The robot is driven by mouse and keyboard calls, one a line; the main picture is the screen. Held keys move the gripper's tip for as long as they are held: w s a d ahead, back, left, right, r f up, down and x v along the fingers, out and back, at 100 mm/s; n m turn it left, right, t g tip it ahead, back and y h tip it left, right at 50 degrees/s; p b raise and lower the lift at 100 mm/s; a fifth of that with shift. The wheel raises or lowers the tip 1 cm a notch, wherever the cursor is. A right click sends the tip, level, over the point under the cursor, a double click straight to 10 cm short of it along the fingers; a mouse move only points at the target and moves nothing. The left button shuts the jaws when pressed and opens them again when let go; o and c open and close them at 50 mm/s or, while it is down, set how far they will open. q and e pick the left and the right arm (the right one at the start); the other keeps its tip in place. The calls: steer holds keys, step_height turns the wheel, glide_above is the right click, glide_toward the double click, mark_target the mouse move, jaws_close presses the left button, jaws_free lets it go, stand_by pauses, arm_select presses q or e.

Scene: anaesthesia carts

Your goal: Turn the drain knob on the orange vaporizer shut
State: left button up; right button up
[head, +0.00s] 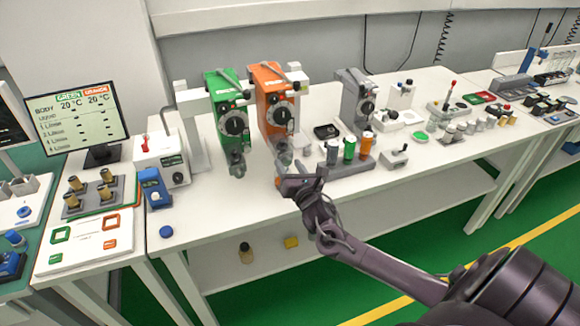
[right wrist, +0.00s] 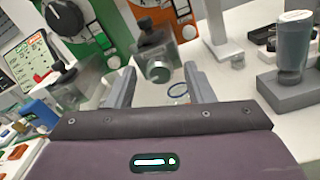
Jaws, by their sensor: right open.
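The orange vaporizer (head: 266,88) stands on the white table, just right of the green vaporizer (head: 221,90). Its lower front, with the drain part (head: 284,153), is close to my right gripper (head: 291,176). In the right wrist view the orange body (right wrist: 158,16) is at the top. Below it a small drain block with a black top (right wrist: 151,38) and a round drain knob (right wrist: 158,72) faces me. My right gripper (right wrist: 160,80) is open, with its fingers left and right of the knob in the picture. I cannot tell whether they touch it. My left gripper is out of view.
A grey vaporizer (head: 353,95) stands further right. A stand with grey, green and orange bottles (head: 366,145) is close right of my gripper. The green vaporizer's drain part (head: 237,160) is close on the left. The table's front strip is mostly clear.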

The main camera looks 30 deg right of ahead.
steer(key=c, duration=1)
steer(key=shift+m, duration=0.3)
steer(key=m, duration=0.9)
steer(key=shift+y, duration=0.3)
steer(key=m, duration=0.5)
steer(key=shift+f+m+t, duration=0.1)
steer(key=shift+m+t, duration=0.2)
steer(key=m, duration=0.4)
steer(key=shift+m, duration=0.3)
